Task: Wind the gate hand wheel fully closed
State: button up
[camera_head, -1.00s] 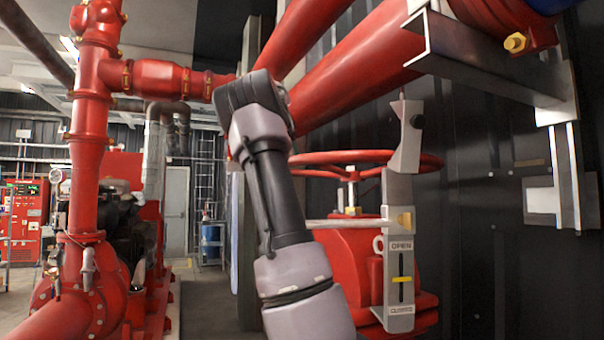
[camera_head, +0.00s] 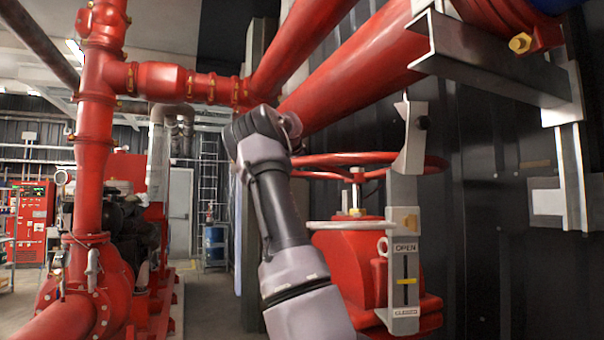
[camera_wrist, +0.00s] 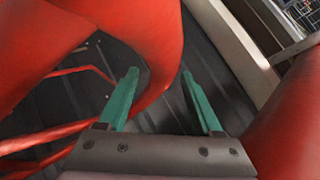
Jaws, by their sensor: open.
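The red gate hand wheel (camera_head: 345,159) lies flat on top of the red valve body (camera_head: 352,255) in the head view. My arm hides its left part. On the grey indicator plate, the yellow marker (camera_head: 406,281) sits about midway between OPEN and CLOSED. My gripper is hidden in the head view, behind my arm near the wheel's left side. In the wrist view my gripper (camera_wrist: 163,103) is open, with two green fingers apart and nothing between them. A thick curved red band (camera_wrist: 165,50) passes close behind the left finger; I cannot tell whether it is the wheel rim.
Large red pipes (camera_head: 365,70) slope above the wheel. A grey steel bracket (camera_head: 490,60) juts out at the upper right, beside the dark ribbed wall (camera_head: 475,230). Red pump piping (camera_head: 93,160) stands at left.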

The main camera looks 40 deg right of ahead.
grip_shut()
dwell(1.3)
